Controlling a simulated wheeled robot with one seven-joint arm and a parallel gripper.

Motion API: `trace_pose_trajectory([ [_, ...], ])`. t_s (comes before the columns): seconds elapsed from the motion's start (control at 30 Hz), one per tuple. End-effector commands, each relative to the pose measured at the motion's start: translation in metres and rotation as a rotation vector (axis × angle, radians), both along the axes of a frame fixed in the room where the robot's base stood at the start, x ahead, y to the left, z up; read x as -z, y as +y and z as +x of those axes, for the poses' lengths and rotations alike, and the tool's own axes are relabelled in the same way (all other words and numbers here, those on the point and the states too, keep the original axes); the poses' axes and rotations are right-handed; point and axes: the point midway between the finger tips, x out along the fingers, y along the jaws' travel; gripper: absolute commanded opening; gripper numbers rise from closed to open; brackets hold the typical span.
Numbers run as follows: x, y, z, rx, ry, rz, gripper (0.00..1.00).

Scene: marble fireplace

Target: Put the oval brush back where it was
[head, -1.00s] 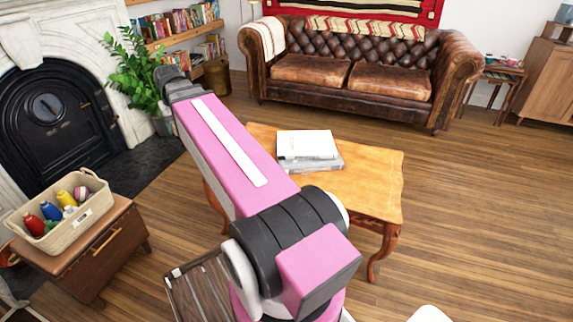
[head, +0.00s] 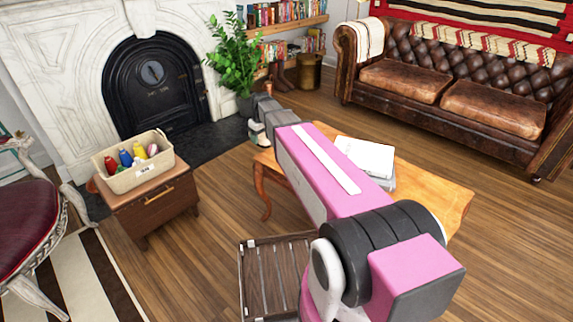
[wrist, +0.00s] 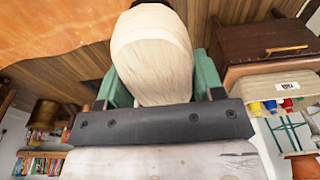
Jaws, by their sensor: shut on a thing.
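The oval brush (wrist: 152,55) shows in the wrist view as a smooth, pale wooden oval with its far end up at the picture's top. My gripper (wrist: 160,82) is shut on it, with green fingers on both sides. Its bristles are not visible. In the head view my gripper (head: 258,132) is a small pale and green patch beyond the end of my pink arm, by the wooden table's far left corner; the brush cannot be told apart there. The brush is held in the air.
The wooden table (head: 430,195) bears a stack of white and grey books (head: 366,156), partly behind my arm. A woven basket (head: 130,178) of coloured bottles stands on a brown cabinet (head: 150,208) at left. A slatted wooden piece (head: 275,270) lies low in front. Floor between is clear.

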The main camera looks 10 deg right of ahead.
Motion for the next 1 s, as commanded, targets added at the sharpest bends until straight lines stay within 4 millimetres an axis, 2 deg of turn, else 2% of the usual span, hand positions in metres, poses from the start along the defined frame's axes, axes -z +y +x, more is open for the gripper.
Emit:
trace_pose_trajectory([
  [0.17,0.015,-0.019,-0.006,-0.006,0.001,0.000,0.39],
  [0.5,0.054,-0.084,-0.022,-0.003,0.000,0.001,0.39],
  [0.6,0.064,-0.098,-0.026,-0.004,0.002,0.001,0.39],
  [0.77,0.071,-0.110,-0.028,-0.006,0.000,0.000,0.39],
  [0.87,0.074,-0.111,-0.028,-0.007,-0.001,0.001,0.39],
  [1.0,0.089,-0.111,-0.028,-0.007,0.001,0.000,0.39],
])
